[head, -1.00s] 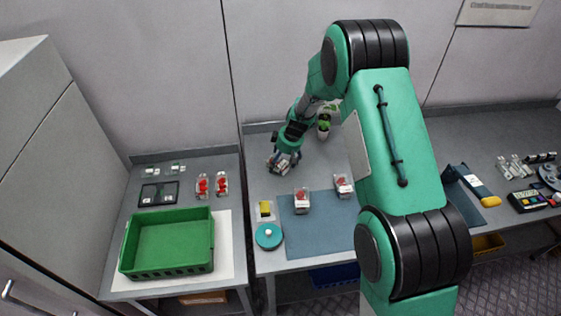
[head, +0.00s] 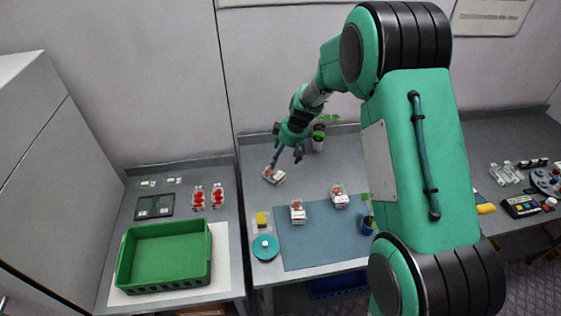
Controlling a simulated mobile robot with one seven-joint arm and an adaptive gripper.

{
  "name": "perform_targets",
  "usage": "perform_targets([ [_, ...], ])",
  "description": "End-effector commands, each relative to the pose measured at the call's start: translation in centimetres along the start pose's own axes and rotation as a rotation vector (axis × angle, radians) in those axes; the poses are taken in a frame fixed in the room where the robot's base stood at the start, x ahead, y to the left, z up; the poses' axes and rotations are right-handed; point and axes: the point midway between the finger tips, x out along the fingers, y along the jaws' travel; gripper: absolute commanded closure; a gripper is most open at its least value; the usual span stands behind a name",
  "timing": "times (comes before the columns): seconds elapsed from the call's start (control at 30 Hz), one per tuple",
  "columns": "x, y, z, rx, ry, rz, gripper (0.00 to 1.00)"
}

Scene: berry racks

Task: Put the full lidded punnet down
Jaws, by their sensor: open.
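The punnet with red berries and a clear lid (head: 273,176) sits on the grey bench behind the blue mat, turned at an angle. My gripper (head: 288,158) is open just above and behind it, with its two fingers spread. One finger comes down close to the punnet's top; I cannot tell whether it touches. Two more berry punnets stand at the mat: one at its left part (head: 297,214) and one near its back edge (head: 339,200).
A green crate (head: 163,284) stands on the left table, with two red-filled punnets (head: 208,197) behind it. A potted plant (head: 318,140) stands behind my gripper.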

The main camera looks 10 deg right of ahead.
Motion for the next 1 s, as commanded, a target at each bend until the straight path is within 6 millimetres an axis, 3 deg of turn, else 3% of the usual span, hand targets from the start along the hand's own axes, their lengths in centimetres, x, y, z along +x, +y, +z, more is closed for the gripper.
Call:
perform_targets([
  [1.0, -1.22, -0.14, -0.02, 0.005, 0.001, 0.002, 0.17],
])
